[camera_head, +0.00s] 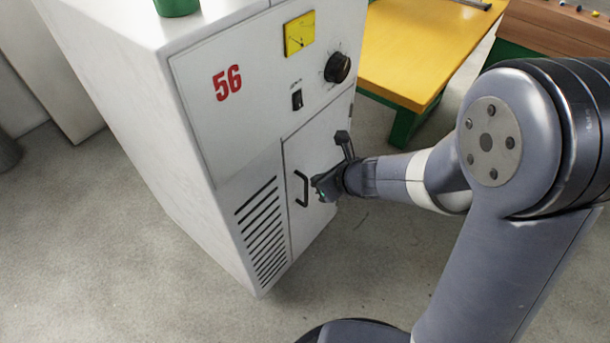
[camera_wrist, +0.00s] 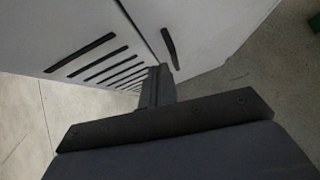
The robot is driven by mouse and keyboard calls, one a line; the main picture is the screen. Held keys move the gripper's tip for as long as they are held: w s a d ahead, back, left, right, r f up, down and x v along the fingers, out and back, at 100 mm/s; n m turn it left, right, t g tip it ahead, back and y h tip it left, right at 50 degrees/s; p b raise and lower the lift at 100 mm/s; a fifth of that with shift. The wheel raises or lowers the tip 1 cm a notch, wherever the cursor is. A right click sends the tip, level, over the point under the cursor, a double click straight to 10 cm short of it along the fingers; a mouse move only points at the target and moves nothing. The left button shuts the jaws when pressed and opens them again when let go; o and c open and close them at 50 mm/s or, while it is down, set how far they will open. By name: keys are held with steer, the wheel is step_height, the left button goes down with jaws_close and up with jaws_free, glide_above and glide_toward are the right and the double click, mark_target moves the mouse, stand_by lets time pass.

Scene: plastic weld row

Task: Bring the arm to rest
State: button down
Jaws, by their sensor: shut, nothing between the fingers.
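My arm (camera_head: 500,180) reaches in from the right in the head view. My gripper (camera_head: 318,184) is at its end, in front of the lower door of a white cabinet marked 56 (camera_head: 265,100), close to the black door handle (camera_head: 301,188). The gripper is shut and empty. In the wrist view my gripper (camera_wrist: 158,82) points toward the cabinet, with the handle (camera_wrist: 170,48) beyond its tip and slightly right. A small gap seems to lie between the fingertips and the handle. The door looks closed.
The cabinet front has a vent grille (camera_head: 260,230), a switch, a black knob (camera_head: 338,68) and a yellow gauge. A green object (camera_head: 177,6) stands on top. A yellow table (camera_head: 420,50) is behind, with a wooden bench (camera_head: 560,28) right of it. Floor (camera_head: 100,250) left is clear.

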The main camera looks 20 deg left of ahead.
steer(key=p+v, duration=0.1)
steer(key=v, duration=0.4)
steer(key=shift+w+d, duration=0.1)
steer(key=shift+w, duration=0.05)
steer(key=shift+f, duration=0.15)
